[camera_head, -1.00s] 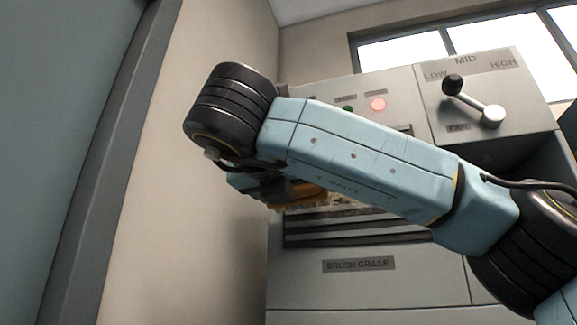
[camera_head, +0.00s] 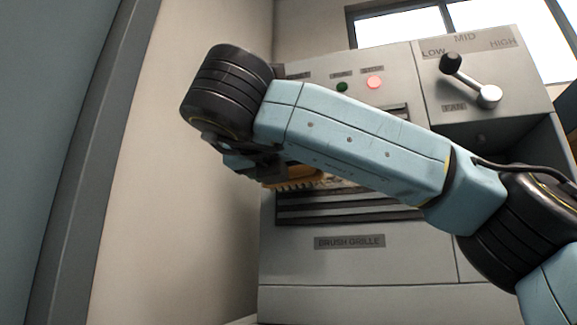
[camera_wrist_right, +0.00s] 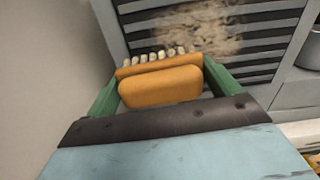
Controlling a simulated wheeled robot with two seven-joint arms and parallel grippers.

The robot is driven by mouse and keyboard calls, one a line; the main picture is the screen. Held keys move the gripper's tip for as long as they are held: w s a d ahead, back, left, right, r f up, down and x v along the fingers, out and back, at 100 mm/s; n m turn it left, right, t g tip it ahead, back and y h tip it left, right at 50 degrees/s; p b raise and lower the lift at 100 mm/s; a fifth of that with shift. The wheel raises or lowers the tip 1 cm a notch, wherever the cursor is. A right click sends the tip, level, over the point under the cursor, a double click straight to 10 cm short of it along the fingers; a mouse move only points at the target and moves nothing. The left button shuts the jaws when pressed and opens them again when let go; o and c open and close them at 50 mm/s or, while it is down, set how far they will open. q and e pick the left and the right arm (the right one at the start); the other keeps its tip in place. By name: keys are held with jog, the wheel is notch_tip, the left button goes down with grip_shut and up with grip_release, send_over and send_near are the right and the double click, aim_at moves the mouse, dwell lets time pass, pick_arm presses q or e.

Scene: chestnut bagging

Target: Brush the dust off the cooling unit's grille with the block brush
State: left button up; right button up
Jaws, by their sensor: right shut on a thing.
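The cooling unit (camera_head: 420,262) is a grey cabinet with a slatted grille (camera_head: 345,207) above a "BRUSH GRILLE" label. In the right wrist view, a patch of brownish dust (camera_wrist_right: 185,30) covers the middle of the grille (camera_wrist_right: 262,55). My right gripper (camera_wrist_right: 160,88) is shut on the block brush (camera_wrist_right: 160,85), an orange-brown block with pale bristle tufts facing the grille. In the head view the brush (camera_head: 297,179) shows under my right forearm, at the grille's left part. Whether the bristles touch the slats I cannot tell. My arm hides much of the grille. My left gripper is not in view.
A fan lever (camera_head: 470,80) sits at the cabinet's upper right, beside green and red lights (camera_head: 374,82). A beige wall (camera_head: 180,190) stands close on the left. In the wrist view, a grey round container (camera_wrist_right: 311,48) is at the right edge.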

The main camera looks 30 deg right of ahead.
jog(key=shift+x, duration=1.05)
jog(key=shift+s, duration=0.1)
